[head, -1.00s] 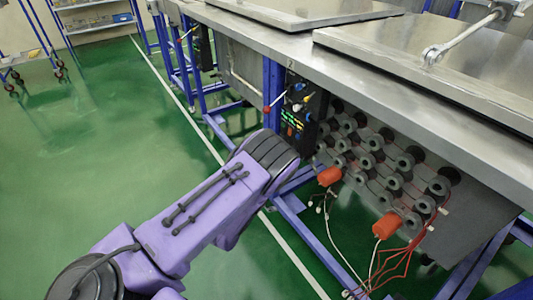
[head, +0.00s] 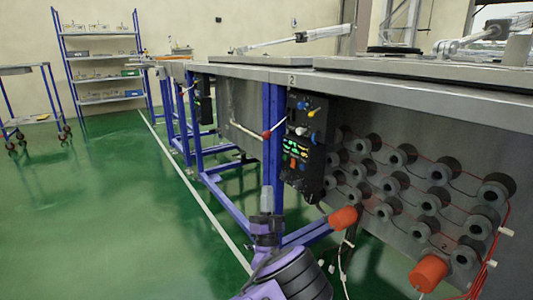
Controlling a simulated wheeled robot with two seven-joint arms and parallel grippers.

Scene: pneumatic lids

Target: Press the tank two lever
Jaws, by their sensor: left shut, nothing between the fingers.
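The tank with the "2" label (head: 292,79) on its steel edge stands at the right. Below the label a black control panel (head: 304,150) with coloured knobs and green lit displays is mounted beside a blue post. A thin white lever with a red ball end (head: 267,135) sticks out to the left of the panel, across the post. My left gripper (head: 267,193) points upward, shut and empty, below the red ball and apart from it in the picture. Its depth from the lever is hard to tell. My right gripper is not in view.
Rows of dark round fittings (head: 439,172) with red tubing and orange plugs (head: 428,272) cover the tank side at right. Blue frame legs stand under the tanks. A second panel (head: 203,100) is farther along. Green floor at left is open up to a shelf rack (head: 103,55).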

